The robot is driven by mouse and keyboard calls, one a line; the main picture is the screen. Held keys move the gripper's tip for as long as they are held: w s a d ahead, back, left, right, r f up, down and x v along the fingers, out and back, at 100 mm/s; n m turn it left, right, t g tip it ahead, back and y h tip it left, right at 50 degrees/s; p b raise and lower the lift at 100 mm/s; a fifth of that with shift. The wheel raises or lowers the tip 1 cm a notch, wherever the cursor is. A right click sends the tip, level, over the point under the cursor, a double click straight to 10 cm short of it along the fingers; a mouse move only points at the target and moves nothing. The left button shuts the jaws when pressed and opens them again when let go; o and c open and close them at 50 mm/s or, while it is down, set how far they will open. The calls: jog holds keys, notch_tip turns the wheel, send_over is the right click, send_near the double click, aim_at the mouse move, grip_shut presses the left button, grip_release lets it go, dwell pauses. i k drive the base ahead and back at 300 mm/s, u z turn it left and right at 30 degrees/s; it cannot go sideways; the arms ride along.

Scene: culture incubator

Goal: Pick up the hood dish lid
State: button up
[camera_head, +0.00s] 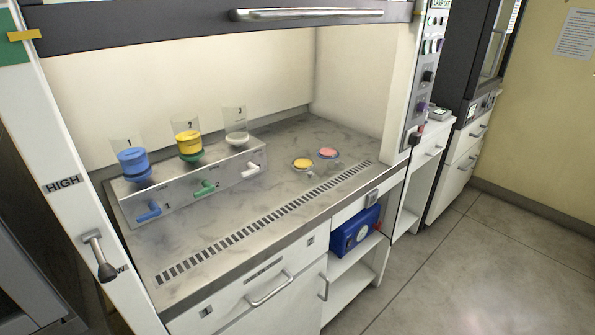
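Two small round dishes sit on the grey worktop (255,208) inside the open fume hood, right of its middle. One dish has a yellow fill (302,164). The other dish has a pink fill (328,153) and lies just behind and to the right. Clear rims show around both. I cannot tell at this size which part is a lid, or whether a lid is on either dish. My gripper is not in view.
A metal stand (190,185) with three numbered funnels and coloured taps fills the hood's left side. The raised sash handle (310,14) is above. A slotted vent strip (270,218) runs along the front. A blue box (354,231) sits on a shelf below. Floor at right is clear.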

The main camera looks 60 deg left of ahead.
aim_at(302, 162)
jog(key=u, duration=0.65)
jog(key=i, duration=0.75)
jog(key=u, duration=1.2)
jog(key=i, duration=0.3)
jog(key=u, duration=0.2)
